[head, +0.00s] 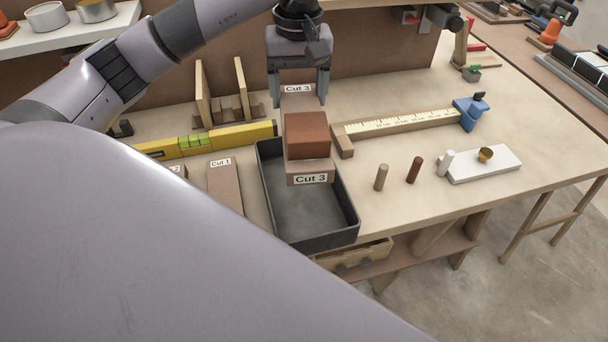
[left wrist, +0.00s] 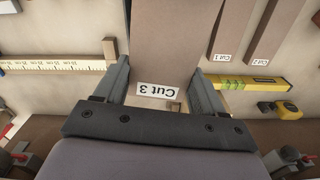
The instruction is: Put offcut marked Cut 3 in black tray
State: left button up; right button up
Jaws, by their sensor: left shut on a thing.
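My left gripper (head: 298,100) is shut on the far end of the offcut marked Cut 3 (head: 311,170), a brown board with a white label at each end. A reddish-brown block (head: 307,136) sits on the middle of the board. The board's near end is over the back part of the black tray (head: 348,232), whose visible floor is empty. I cannot tell the height of the gap. In the left wrist view the board (left wrist: 165,40) lies between both fingers. My right gripper is not in view.
The offcut marked Cut 1 (head: 225,187) lies left of the tray; another board (head: 177,171) is partly hidden by my arm. A yellow level (head: 222,138) lies behind them. A ruler (head: 405,121), pegs (head: 381,177) and a white block (head: 485,164) are to the right.

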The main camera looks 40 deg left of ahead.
pick_arm(q)
jog(key=shift+w+a+r+n, duration=0.15)
jog(key=shift+a+r+n, duration=0.3)
jog(key=shift+a+n, duration=0.4)
jog(key=shift+a+f+b, duration=0.1)
jog(key=shift+f+b, duration=0.2)
send_near(302, 189)
jog(key=w+a, duration=0.1)
jog(key=a+f, duration=0.1)
jog(key=w+a, duration=0.1)
jog(key=a, duration=0.1)
jog(key=shift+w+a+f+b, duration=0.15)
jog(key=shift+w+f+b, duration=0.05)
jog(key=shift+w+b, duration=0.15)
jog(key=shift+f, duration=2.45)
jog(key=o, duration=1.5)
